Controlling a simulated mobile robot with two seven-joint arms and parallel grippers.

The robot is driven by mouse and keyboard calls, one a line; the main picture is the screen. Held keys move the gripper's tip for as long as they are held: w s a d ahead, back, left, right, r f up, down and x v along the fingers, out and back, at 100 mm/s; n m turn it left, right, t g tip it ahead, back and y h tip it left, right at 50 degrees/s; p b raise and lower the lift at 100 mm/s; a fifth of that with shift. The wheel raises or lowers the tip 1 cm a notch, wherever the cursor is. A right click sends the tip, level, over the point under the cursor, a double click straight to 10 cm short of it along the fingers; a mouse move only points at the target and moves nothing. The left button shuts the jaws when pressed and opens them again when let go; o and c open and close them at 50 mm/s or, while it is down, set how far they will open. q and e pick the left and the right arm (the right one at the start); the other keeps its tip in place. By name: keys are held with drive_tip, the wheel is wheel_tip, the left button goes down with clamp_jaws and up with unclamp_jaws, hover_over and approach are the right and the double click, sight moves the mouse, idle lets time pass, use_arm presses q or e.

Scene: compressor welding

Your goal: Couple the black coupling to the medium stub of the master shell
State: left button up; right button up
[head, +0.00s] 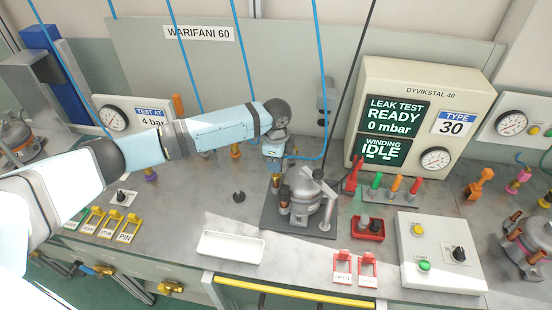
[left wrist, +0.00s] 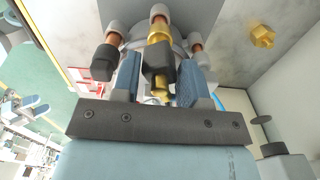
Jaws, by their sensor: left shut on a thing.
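The grey master shell (head: 308,208) stands on a dark plate right of centre, with copper stubs. My left gripper (head: 273,157) reaches it from the left. In the left wrist view its blue fingers (left wrist: 164,82) are closed around the black coupling (left wrist: 157,57), which has brass ends. The coupling lies over the middle copper stub (left wrist: 158,25) from this camera; I cannot tell whether it is seated. Copper stubs with pale caps show on both sides, the left one behind a separate dark piece (left wrist: 104,66). My right gripper is not in view.
A white tray (head: 231,247) lies front left of the shell. A red holder (head: 368,230) and a switch box (head: 437,252) stand to its right. The leak tester (head: 410,115) is behind. Blue and black hoses hang from above, the black one down to the shell's top.

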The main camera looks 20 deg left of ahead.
use_arm(q)
drive_tip(key=shift+p, duration=0.45)
idle(0.6)
drive_tip(key=o, duration=1.2)
wheel_tip(320, 180, up, 14)
drive_tip(key=b, duration=0.2)
drive_tip(key=shift+f, duration=0.2)
